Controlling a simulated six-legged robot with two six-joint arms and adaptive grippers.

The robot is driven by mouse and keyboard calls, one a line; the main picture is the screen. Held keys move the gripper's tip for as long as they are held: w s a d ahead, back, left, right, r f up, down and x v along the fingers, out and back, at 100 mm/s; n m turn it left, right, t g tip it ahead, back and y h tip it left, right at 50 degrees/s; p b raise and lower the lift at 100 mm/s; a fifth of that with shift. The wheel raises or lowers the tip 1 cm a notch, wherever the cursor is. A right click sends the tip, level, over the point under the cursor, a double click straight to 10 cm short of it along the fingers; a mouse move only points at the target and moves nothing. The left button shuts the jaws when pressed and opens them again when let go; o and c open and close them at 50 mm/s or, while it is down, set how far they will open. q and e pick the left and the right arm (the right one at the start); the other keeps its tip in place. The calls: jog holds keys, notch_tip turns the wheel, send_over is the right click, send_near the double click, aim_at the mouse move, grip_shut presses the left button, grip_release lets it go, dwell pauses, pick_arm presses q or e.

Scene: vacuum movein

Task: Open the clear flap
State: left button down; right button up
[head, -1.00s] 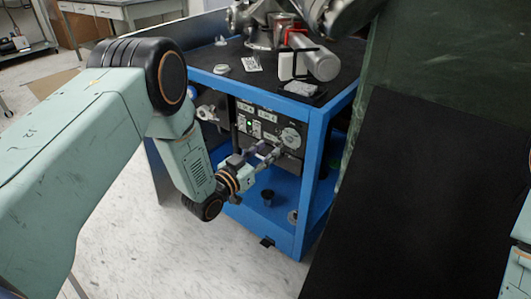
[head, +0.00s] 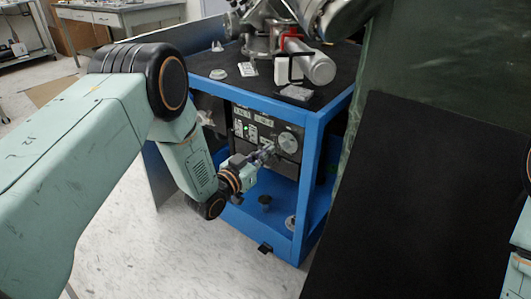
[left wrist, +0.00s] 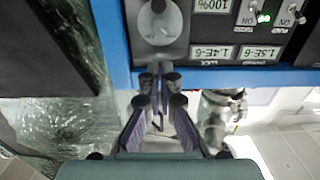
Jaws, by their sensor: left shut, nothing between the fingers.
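The black control panel (head: 252,137) of the blue cart has a round grey dial (head: 288,143), which also shows in the left wrist view (left wrist: 158,20). I cannot make out the clear flap for certain in either view. My left gripper (head: 268,150) is in front of the panel, just below and left of the dial. In the left wrist view its fingers (left wrist: 160,74) are together with nothing between them, and the tips overlap the blue frame edge beside the dial. Whether they touch the panel I cannot tell. My right gripper is out of view.
The blue cart (head: 312,165) carries metal vacuum parts (head: 318,68) on its black top. Labels and toggle switches (left wrist: 264,17) sit beside the dial. A dark green surface (head: 440,75) rises at right.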

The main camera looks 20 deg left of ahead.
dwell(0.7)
pick_arm(q)
jog(key=c, duration=1.3)
grip_release()
jog(key=v, duration=1.2)
jog(key=shift+c, duration=0.5)
